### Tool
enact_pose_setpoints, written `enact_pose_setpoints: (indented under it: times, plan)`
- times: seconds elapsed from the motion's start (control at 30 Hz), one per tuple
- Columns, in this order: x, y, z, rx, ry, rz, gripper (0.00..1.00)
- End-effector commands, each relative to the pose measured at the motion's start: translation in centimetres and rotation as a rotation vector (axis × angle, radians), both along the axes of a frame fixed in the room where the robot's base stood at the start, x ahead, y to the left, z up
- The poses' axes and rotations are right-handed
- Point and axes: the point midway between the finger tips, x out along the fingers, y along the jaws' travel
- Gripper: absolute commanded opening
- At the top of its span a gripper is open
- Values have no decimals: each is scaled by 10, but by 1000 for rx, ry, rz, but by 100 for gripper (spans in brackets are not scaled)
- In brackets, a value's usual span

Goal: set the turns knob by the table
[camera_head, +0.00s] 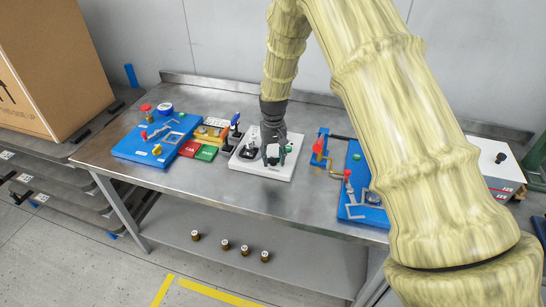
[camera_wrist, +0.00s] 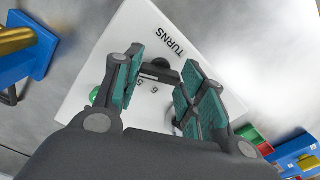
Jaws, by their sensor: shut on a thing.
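A white panel (camera_head: 282,173) stands on the metal table (camera_head: 240,195), in the middle. My gripper (camera_head: 273,157) is over the panel, pointing down. In the wrist view the green-padded fingers of my gripper (camera_wrist: 158,85) stand on either side of the black turns knob (camera_wrist: 160,71) and are shut on it. Much of the dial is hidden by the fingers, so the knob's setting cannot be read.
A blue pump board (camera_head: 127,148) lies left, with red and green blocks (camera_head: 205,153) between it and the panel. Another blue board (camera_head: 353,208) is right, partly behind my arm. A white box (camera_head: 497,165) stands far right. Several small brass-coloured weights (camera_head: 225,244) sit on the lower shelf.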

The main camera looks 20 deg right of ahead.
Motion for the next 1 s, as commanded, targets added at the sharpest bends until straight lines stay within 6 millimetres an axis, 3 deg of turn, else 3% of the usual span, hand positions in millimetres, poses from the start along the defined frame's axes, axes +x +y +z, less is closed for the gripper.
enact_pose_setpoints:
  times: [0.4,0.97,1.0]
  plan:
    - [1,-1,1,1,-2,210,17]
    - [1,-1,2,-1,-2,246,17]
    - [1,-1,1,-1,-2,245,44]
